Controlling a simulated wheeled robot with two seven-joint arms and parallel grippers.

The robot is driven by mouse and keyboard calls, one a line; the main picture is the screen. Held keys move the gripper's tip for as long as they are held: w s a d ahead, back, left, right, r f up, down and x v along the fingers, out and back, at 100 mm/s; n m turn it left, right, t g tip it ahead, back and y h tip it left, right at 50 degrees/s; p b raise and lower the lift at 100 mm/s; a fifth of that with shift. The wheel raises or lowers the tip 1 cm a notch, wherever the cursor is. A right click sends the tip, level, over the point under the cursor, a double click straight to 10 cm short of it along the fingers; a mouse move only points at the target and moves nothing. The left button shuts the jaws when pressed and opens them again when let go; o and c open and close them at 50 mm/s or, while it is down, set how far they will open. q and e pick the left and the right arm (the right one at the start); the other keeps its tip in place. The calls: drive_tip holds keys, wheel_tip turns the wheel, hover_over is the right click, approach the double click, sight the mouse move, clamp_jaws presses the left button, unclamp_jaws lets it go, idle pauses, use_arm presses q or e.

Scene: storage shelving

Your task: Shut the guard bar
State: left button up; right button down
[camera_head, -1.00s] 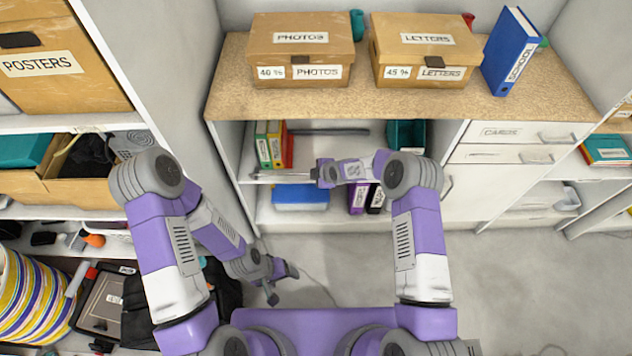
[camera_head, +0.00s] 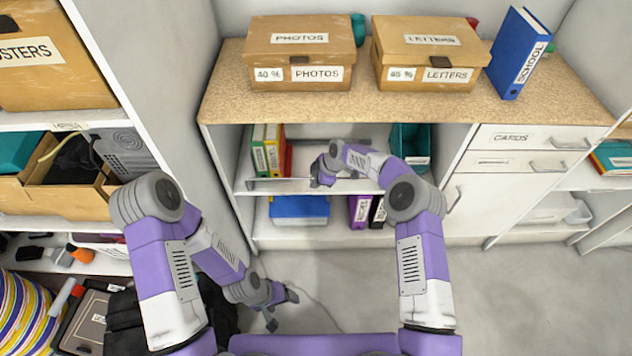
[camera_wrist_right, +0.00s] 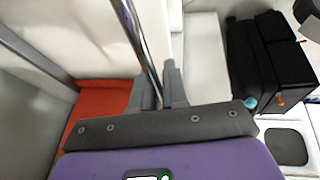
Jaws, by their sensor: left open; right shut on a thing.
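The guard bar (camera_head: 280,183) is a thin metal rod running along the front of the upper shelf in the head view. My right gripper (camera_head: 317,182) is at its right part. In the right wrist view the shiny bar (camera_wrist_right: 137,35) runs down between the two fingers of my right gripper (camera_wrist_right: 158,88), which is shut on it. The grip hides part of the bar, and how its far end is held is not clear. My left gripper (camera_head: 283,309) is open and empty, low over the floor in front of the cabinet.
Green, yellow and red binders (camera_head: 268,150) stand behind the bar at the left. A teal bin (camera_head: 409,145) is on the same shelf at the right. The floor at the right is clear.

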drive_tip(key=shift+a, duration=0.1)
drive_tip(key=c, duration=1.2)
unclamp_jaws()
drive_tip(key=shift+c, duration=0.2)
drive_tip(key=p+v, duration=0.2)
drive_tip(key=v, duration=0.5)
drive_tip(key=shift+r+p, duration=0.3)
